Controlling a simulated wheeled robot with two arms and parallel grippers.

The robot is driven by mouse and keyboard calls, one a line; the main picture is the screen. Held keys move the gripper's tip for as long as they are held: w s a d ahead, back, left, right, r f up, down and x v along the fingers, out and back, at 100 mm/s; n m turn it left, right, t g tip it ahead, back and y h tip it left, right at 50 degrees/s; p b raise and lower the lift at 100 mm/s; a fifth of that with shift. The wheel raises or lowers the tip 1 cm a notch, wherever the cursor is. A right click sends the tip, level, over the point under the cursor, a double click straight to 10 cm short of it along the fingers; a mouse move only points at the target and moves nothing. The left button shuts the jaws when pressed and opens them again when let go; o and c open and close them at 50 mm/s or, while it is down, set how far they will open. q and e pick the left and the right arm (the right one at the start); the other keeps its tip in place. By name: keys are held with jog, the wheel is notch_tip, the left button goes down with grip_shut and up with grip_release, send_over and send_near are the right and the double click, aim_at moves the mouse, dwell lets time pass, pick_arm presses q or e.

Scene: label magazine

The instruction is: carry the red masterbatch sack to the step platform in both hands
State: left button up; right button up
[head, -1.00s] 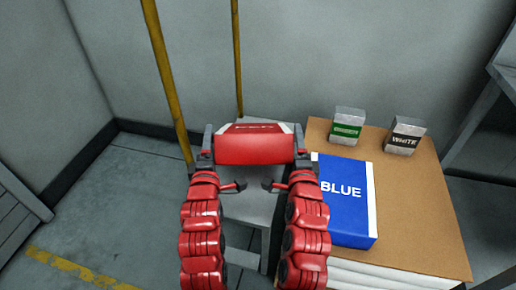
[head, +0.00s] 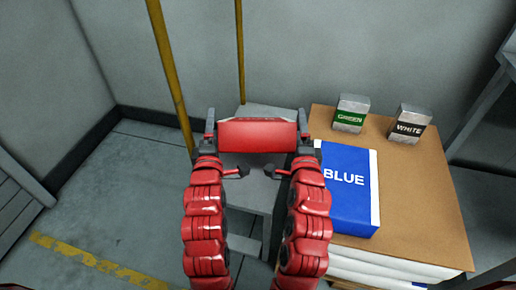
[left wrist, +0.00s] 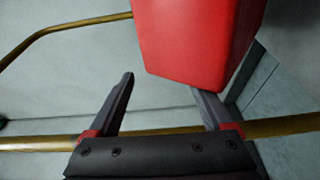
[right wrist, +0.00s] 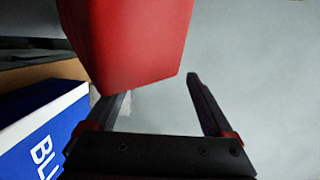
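The red sack (head: 257,135) is held up between my two grippers in the head view, its plain red side facing me. My left gripper (head: 208,128) is at its left end and my right gripper (head: 305,128) at its right end. In the wrist views, both grippers' fingers stand apart. One finger of each lies at the red sack, which also shows in the left wrist view (left wrist: 195,40) and right wrist view (right wrist: 130,40). The other finger is clear of it. The grey step platform (head: 262,109) is behind and below the sack, partly hidden by it and my arms.
Yellow rails (head: 172,80) rise beside the platform. The floor at left is clear. A grey wall stands behind.

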pick_arm(q)
jog(key=shift+s+a+r, duration=0.1)
jog(key=shift+a+r, duration=0.1)
jog(key=shift+a, duration=0.3)
jog(key=shift+s+a+r, duration=0.1)
jog(key=shift+a+r, duration=0.1)
jog(key=shift+a, duration=0.25)
jog(key=o, duration=0.4)
jog(key=shift+a+r, duration=0.1)
jog(key=shift+a, duration=0.2)
pick_arm(e)
jog(key=shift+m+h, duration=0.5)
jog(key=shift+m, duration=0.1)
jog(key=d, duration=0.5)
jog(key=shift+r, duration=0.2)
jog(key=shift+o, duration=0.2)
jog(key=o, duration=0.4)
jog(key=shift+c, duration=0.2)
